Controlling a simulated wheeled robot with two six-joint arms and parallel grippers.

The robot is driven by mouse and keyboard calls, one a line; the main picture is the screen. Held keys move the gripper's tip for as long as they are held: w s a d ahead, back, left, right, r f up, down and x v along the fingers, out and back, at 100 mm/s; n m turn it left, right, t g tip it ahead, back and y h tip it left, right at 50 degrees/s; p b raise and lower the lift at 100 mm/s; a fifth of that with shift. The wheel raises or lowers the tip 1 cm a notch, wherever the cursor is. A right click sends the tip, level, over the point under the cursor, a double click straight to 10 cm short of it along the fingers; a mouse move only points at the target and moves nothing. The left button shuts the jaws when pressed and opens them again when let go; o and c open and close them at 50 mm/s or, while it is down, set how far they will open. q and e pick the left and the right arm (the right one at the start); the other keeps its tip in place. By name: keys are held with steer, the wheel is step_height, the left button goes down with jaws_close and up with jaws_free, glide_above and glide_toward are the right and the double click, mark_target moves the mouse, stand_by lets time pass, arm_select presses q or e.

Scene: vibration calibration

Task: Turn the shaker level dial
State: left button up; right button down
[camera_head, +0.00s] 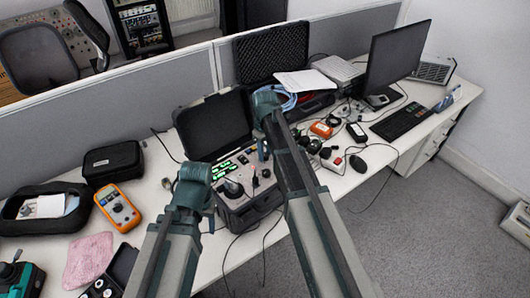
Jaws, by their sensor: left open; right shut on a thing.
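The portable shaker unit (248,207) is a dark case with its lid (212,122) open, standing in the middle of the desk. Its top panel (226,167) has green lit readouts and a dark round mount on it. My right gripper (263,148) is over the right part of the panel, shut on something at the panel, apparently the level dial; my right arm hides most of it. My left gripper (196,178) is open at the left side of the unit, apart from the panel; its fingertips are hard to make out.
An orange multimeter (117,207), a black case (112,163) and a pink cloth (88,260) lie to the left. A monitor (393,62), a keyboard (400,121) and several small sensors are to the right. Cables hang over the front edge. A partition (150,98) stands behind.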

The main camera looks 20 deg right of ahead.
mark_target(265, 155)
steer(key=n, duration=0.4)
steer(key=shift+n, duration=2.1)
steer(key=c, duration=0.5)
jaws_free()
step_height(265, 155, up, 14)
steer(key=p, duration=1.3)
steer(key=shift+p, duration=0.4)
